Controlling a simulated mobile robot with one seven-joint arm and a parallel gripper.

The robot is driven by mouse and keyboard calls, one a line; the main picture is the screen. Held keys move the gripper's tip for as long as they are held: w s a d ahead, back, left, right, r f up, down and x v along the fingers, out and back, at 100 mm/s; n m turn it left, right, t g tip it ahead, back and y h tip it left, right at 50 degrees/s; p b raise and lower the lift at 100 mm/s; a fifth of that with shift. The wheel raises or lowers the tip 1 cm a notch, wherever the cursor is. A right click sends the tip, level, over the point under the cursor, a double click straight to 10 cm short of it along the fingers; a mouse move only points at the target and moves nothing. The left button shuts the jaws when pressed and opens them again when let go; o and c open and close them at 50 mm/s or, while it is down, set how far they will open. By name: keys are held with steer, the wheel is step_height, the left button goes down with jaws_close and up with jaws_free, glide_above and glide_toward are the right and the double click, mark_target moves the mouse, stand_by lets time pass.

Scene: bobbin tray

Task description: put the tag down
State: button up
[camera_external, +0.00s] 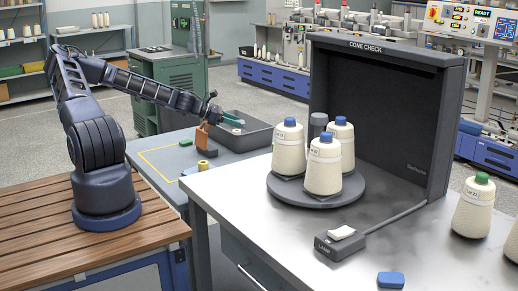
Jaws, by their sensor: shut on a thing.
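My gripper (214,112) is at the end of my arm, above the blue-grey table at the near left corner of the dark tray. It is small in this view. It appears shut on a flat green tag (231,118), which sticks out to the right over the tray's edge. An orange-brown piece (207,140) shows just below the gripper. I cannot tell whether it touches the gripper or stands on the table. The exact grip is too small to make out.
The dark tray (262,136) holds a pale bobbin. To the right, a metal table (260,235) bears capped cones on a turntable (316,199) before a dark booth (375,110).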

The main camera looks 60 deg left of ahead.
steer(key=w+d+n+y, duration=0.1)
steer(key=d+y, duration=0.1)
steer(key=d, duration=0.8)
steer(key=w+d+n+t+y, duration=0.1)
steer(key=d+n+y, duration=0.1)
steer(key=d, duration=0.8)
steer(key=w+d+r+n+y, duration=0.1)
steer(key=d+n+y, duration=0.1)
steer(key=d, duration=0.8)
steer(key=shift+d, duration=0.35)
steer(key=shift+s+d+r, duration=0.1)
steer(key=shift+d+r, duration=0.05)
steer(key=shift+d, duration=0.4)
steer(key=shift+s+d+r, duration=0.1)
steer(key=shift+d+r, duration=0.05)
steer(key=shift+d, duration=0.4)
steer(key=w+d+r+m+g+h, duration=0.1)
steer(key=w+d+r+m+h, duration=0.25)
steer(key=d+r, duration=0.7)
steer(key=w+d+r+m+g+h, duration=0.1)
steer(key=w+d+r+m+h, duration=0.25)
steer(key=d+r, duration=0.7)
steer(key=n+t+y, duration=0.2)
steer(key=n+y, duration=0.5)
glide_above(401, 214)
step_height(401, 214, down, 5)
step_height(401, 214, down, 20)
steer(key=shift+f, duration=0.25)
